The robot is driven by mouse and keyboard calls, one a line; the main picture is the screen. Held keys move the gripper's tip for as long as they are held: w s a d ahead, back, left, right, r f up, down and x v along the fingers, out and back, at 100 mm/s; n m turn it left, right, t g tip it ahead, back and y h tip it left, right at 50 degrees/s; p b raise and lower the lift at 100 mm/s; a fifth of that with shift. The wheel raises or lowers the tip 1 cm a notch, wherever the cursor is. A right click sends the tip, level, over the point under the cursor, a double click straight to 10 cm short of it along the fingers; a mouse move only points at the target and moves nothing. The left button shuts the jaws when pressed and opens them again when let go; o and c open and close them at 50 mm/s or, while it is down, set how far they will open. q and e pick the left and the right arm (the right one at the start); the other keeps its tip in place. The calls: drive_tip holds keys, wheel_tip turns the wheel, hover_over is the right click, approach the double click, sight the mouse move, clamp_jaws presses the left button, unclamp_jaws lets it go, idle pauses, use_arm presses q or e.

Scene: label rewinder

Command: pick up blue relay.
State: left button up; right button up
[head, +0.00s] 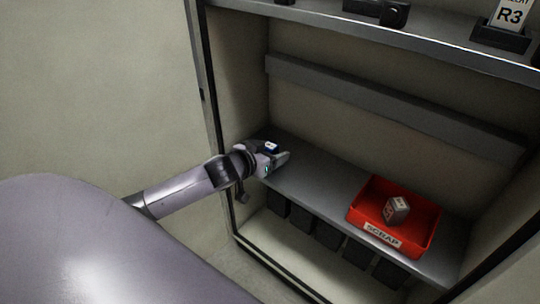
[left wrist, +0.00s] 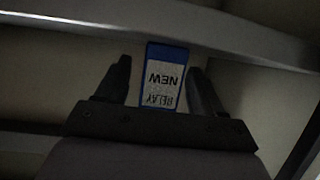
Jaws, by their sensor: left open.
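The blue relay (head: 271,147) stands on the grey shelf (head: 312,188) near its left end, partly hidden by my left gripper. In the left wrist view the blue relay (left wrist: 162,75) has a white label reading NEW RELAY, upside down. My left gripper (head: 281,160) is at the relay, its arm coming in from the left. In the left wrist view the left gripper (left wrist: 158,78) is open, with one finger on each side of the relay. A gap shows beside the left finger; the right finger is close to the relay. My right gripper is not in view.
A red bin (head: 430,217) labelled SCRAP holds a grey block (head: 396,209) on the right part of the shelf. The cabinet's left wall is close to my arm. Bare shelf lies between relay and bin.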

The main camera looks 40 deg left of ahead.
use_arm(q)
drive_tip(key=c, duration=1.1)
